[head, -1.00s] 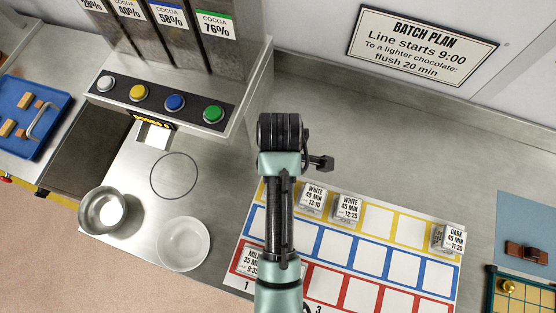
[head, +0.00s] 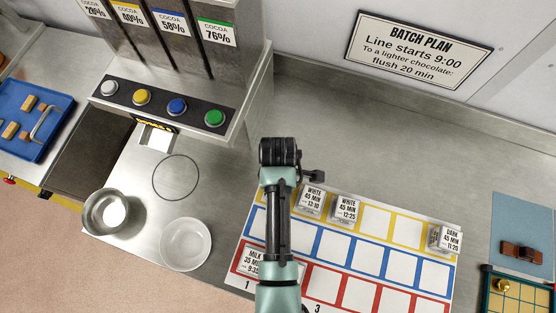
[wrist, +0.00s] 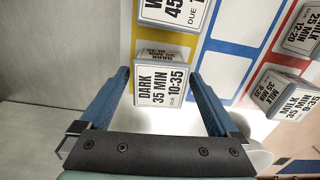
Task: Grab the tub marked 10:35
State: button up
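The tub marked 10:35 (wrist: 162,85) shows in the wrist view, labelled DARK 35 MIN, at the end of the yellow row. My gripper (wrist: 159,76) is open, with its blue fingers on either side of this tub. Narrow gaps seem to show between the tub and each finger. In the head view my arm and gripper (head: 280,155) cover the place where this tub stands, so it is hidden there.
Tubs marked WHITE 12:10 (head: 312,200) and WHITE 12:25 (head: 346,208) stand close to my gripper on the slot mat (head: 240,285). A DARK 11:20 tub (head: 447,239) stands far right. A MILK 9:35 tub (wrist: 285,94) is nearby. The counter behind is clear.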

jog(key=c, duration=1.3)
notch_tip(320, 180, up, 10)
jog(key=shift+b, duration=0.4)
notch_tip(320, 180, up, 7)
jog(key=p, duration=0.8)
